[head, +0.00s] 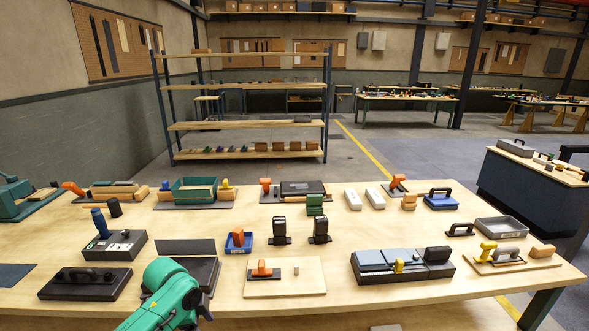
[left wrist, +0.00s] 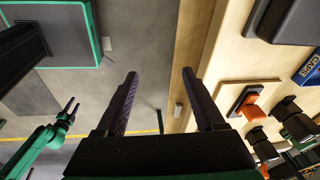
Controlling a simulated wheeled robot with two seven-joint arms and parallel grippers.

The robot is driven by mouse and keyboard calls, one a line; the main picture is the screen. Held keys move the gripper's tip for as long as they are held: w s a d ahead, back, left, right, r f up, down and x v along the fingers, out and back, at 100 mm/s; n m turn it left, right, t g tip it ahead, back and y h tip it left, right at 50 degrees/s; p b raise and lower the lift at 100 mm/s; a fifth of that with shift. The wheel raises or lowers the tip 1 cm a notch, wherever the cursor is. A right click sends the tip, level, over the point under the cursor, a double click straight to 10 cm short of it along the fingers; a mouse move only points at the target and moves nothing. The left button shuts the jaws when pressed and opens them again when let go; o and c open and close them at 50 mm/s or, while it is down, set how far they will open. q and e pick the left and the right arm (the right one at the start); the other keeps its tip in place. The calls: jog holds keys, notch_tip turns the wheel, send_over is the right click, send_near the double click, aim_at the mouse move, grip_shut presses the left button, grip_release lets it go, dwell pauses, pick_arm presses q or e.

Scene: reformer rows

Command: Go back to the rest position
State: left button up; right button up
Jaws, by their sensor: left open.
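My left gripper (left wrist: 160,73) is open in the left wrist view. Its two dark fingers are well apart with nothing between them. It is over the table's front edge (left wrist: 200,60), with grey floor on one side and the wooden top on the other. In the head view, my green left arm shows at the bottom, left of centre, over the front of the table (head: 400,298); its fingers are not visible there. My right gripper (left wrist: 72,105) shows small at the left of the left wrist view, its two thin fingers apart and empty, over the floor.
Near the left arm are a dark block with a handle (head: 85,283), a wooden board with an orange-handled piece (head: 262,268) and a grey-lidded case (head: 375,265). Many tools and trays fill the tabletop. Shelves (head: 250,125) stand behind. Floor before the table is clear.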

pick_arm(q)
jog(key=s+a+f+n, duration=0.2)
jog(key=s+f+n, duration=0.1)
jog(key=f, duration=0.5)
jog(key=s+a+f+n+t+y, duration=0.1)
jog(key=s+a+f+n, duration=0.15)
jog(key=f, duration=0.55)
jog(key=s+a+f+n, duration=0.1)
jog(key=s+f+n, duration=0.25)
jog(key=f, duration=0.55)
jog(key=s+f+n, duration=0.1)
jog(key=s+f, duration=0.3)
jog(key=s, duration=0.6)
jog(key=s+d+f+n+g, duration=0.1)
jog(key=s+f, duration=0.4)
jog(key=s, duration=0.5)
jog(key=s+f+n+y, duration=0.1)
jog(key=s+f, duration=0.4)
jog(key=s, duration=0.6)
jog(key=shift+d+f+n+g, duration=0.2)
jog(key=shift+n+g, duration=0.1)
jog(key=shift+n, duration=0.5)
